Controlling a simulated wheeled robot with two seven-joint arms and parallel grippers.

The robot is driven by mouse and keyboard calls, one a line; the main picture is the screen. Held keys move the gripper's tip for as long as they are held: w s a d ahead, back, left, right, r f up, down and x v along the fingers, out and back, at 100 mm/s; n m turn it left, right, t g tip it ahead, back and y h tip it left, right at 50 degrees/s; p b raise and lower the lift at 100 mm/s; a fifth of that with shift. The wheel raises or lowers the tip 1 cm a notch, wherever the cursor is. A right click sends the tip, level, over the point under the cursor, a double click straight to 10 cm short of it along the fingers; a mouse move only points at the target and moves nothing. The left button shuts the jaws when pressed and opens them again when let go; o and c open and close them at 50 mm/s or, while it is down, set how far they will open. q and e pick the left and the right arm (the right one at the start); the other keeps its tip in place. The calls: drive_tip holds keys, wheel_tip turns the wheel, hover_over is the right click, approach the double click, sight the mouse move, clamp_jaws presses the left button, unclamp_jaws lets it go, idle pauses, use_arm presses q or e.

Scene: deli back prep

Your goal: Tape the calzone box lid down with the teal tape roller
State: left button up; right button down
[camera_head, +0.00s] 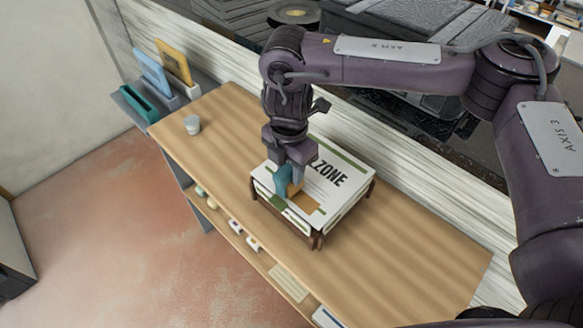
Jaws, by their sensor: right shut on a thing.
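The calzone box (338,183) is white with green trim and dark "ZONE" lettering. It sits on the wooden counter in a dark brown frame (318,242). My right gripper (286,178) points down over the box's near left part. It is shut on the teal tape roller (281,182), which is at the lid near the front edge. An orange-tan patch (302,203) shows beside the roller; I cannot tell if it is tape or print. Whether the roller touches the lid is unclear. The gripper hides part of the lid. My left gripper is not in view.
The wooden counter (410,255) is clear to the right of the box. A small grey cup (192,125) stands at the left. Blue and yellow boards (172,62) and a teal holder (139,103) stand at the far left end. A lower shelf (262,258) holds small items.

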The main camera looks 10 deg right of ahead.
drive_tip(key=shift+w+a, duration=0.45)
drive_tip(key=shift+w, duration=0.2)
drive_tip(key=shift+w+a, duration=0.55)
drive_tip(key=shift+w, duration=0.3)
drive_tip(key=shift+w+a, duration=0.55)
drive_tip(key=shift+w, duration=0.25)
drive_tip(key=shift+s+d, duration=0.1)
drive_tip(key=shift+s+d+p, duration=0.55)
drive_tip(key=shift+s, duration=0.25)
drive_tip(key=shift+s, duration=0.1)
drive_tip(key=shift+s+d+p, duration=0.45)
drive_tip(key=shift+s+d, duration=0.1)
drive_tip(key=shift+s, duration=0.2)
